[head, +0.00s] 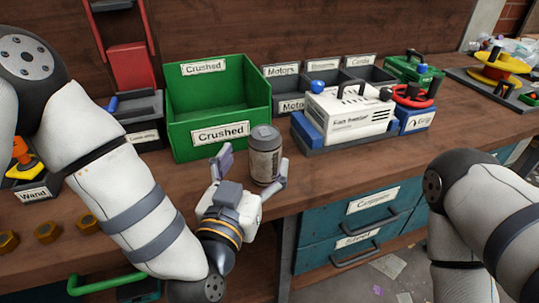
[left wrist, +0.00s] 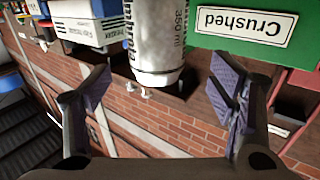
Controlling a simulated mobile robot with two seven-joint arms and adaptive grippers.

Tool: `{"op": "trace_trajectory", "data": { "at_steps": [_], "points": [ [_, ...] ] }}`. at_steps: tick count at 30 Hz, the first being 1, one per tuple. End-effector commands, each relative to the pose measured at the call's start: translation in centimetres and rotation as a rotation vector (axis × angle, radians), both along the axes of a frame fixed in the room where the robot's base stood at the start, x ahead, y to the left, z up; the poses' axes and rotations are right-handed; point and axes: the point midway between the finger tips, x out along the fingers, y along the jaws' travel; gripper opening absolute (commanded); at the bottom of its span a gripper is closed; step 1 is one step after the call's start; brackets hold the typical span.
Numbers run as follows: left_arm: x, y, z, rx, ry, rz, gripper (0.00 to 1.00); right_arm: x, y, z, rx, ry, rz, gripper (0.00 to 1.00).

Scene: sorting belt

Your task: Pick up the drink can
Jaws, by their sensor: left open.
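The drink can (head: 264,156) is a grey and white cylinder standing upright on the wooden bench, just in front of the green bin. In the left wrist view the can (left wrist: 158,40) appears upside down, with "350 ml" on its side, between and beyond the fingers. My left gripper (head: 254,168) is open, one finger to the left of the can and one at its right front. In the left wrist view a gap shows between the pads (left wrist: 160,105). I cannot tell if either finger touches the can. My right arm comes in at the right, but its gripper is out of view.
The green "Crushed" bin (head: 217,100) stands right behind the can. A white and blue machine (head: 350,115) sits to its right, with small grey bins (head: 280,85) behind. Brass nuts (head: 48,232) lie at the front left. Blue drawers (head: 350,230) are below the bench edge.

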Motion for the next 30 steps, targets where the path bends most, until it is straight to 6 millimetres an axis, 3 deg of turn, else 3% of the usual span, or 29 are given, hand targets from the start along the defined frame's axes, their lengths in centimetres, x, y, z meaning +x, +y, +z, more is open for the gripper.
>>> {"op": "trace_trajectory", "data": {
  "at_steps": [9, 17, 22, 30],
  "points": [
    [4.9, -1.6, 0.3, 0.000, 0.001, 0.002, 0.77, -0.3, 0.0, -0.4, -0.001, 0.010, 0.000, 0.40],
    [5.4, -1.8, 0.4, 0.001, 0.001, 0.000, 0.77, -0.3, 0.0, -0.4, -0.001, 0.010, 0.000, 0.40],
    [5.4, -1.8, 0.4, 0.002, 0.002, 0.000, 0.42, -0.3, 0.0, -0.4, -0.001, 0.010, 0.000, 0.40],
    [5.4, -1.8, 0.4, 0.002, 0.002, 0.000, 0.40, -0.3, 0.0, -0.4, -0.001, 0.010, 0.000, 0.40]
  ]
}}
